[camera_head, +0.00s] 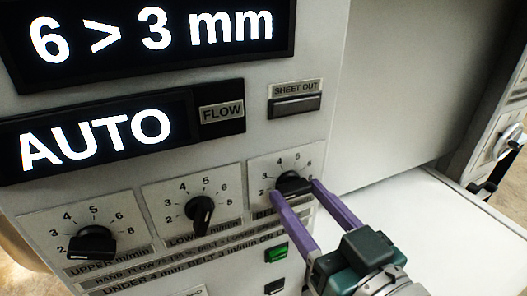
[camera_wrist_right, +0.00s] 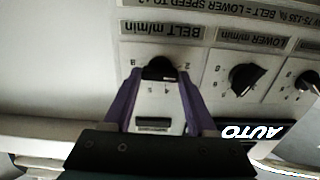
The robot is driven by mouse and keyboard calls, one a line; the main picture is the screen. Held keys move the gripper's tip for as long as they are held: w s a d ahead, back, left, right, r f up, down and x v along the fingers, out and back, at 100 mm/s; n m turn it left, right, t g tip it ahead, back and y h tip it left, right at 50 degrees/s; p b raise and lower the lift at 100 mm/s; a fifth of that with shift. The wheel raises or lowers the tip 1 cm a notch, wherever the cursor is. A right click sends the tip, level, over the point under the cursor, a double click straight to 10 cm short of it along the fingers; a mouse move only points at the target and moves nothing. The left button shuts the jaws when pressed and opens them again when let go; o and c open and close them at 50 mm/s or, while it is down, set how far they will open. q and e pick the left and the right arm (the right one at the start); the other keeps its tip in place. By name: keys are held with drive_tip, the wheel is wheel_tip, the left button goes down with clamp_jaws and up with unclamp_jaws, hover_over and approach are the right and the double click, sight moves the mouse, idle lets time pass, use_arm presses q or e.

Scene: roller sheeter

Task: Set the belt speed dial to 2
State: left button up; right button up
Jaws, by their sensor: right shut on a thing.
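The belt speed dial (camera_head: 294,182) is a black knob at the right end of a row of dials on the white panel, with numbers around it. In the right wrist view the belt dial (camera_wrist_right: 160,68) sits under an upside-down "BELT m/min" label. My right gripper (camera_head: 297,190) has its two purple fingers on either side of this knob and is shut on it. The fingers partly cover the knob, so I cannot tell exactly which number it points to. My left gripper is not in view.
The lower dial (camera_head: 200,213) and the upper dial (camera_head: 92,242) stand to the left. Above are an "AUTO" display (camera_head: 95,138), a "6 > 3 mm" display (camera_head: 150,35) and a sheet out button (camera_head: 296,104). A green switch (camera_head: 276,252) is below the belt dial, close to my gripper.

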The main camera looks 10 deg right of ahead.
drive_tip(key=shift+n, duration=1.1)
drive_tip(key=o, duration=1.4)
drive_tip(key=shift+c, duration=0.2)
drive_tip(key=shift+s, duration=0.1)
drive_tip(key=s+d+b, duration=0.2)
drive_tip(key=s, duration=0.7)
drive_tip(key=shift+s, duration=0.3)
